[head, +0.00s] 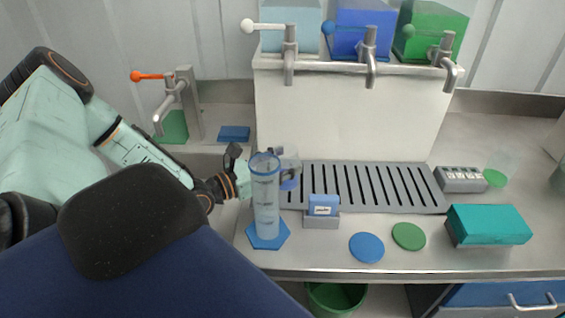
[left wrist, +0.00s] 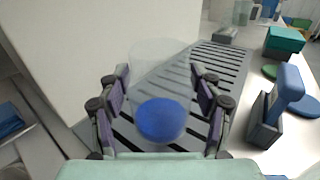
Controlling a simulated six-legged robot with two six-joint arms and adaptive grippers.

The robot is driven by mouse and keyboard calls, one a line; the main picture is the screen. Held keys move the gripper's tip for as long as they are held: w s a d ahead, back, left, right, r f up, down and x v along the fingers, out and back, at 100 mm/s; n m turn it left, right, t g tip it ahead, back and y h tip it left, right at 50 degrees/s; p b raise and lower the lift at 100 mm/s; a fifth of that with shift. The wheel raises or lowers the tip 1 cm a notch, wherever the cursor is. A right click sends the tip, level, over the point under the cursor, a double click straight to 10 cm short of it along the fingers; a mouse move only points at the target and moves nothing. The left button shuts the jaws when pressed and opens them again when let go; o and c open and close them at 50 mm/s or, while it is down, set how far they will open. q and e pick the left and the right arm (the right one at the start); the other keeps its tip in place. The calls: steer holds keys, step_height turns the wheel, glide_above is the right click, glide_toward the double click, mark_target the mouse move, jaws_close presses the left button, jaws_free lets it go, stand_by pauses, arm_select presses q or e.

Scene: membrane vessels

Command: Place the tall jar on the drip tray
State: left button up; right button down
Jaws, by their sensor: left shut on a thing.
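My left gripper (head: 262,180) is shut on a clear jar with a blue lower part (head: 289,184). In the left wrist view the clear jar's blue round part (left wrist: 160,120) sits between the two fingers of the gripper (left wrist: 162,105). In the head view the jar is at the left end of the grey slotted drip tray (head: 375,187), partly hidden by a measuring cylinder. I cannot tell whether its bottom touches the tray. The drip tray (left wrist: 225,62) runs behind and beyond the jar in the wrist view. My right gripper is not in view.
The measuring cylinder (head: 266,205) with a blue hexagonal base stands close in front of the gripper. A labelled blue piece in a grey holder (head: 322,208) stands before the tray. Blue (head: 366,247) and green (head: 408,236) discs lie nearby. Tanks with taps (head: 370,55) overhang the tray.

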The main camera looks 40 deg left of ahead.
arm_select(q)
steer(key=shift+w+d+f, duration=0.1)
steer(key=shift+f, duration=0.05)
steer(key=o, duration=0.9)
steer(key=shift+w+d, duration=0.15)
steer(key=shift+w, duration=0.05)
steer(key=o, duration=0.3)
steer(key=shift+f, duration=0.1)
steer(key=shift+s+a, duration=0.2)
steer(key=shift+s, duration=0.05)
steer(key=shift+w+d, duration=0.15)
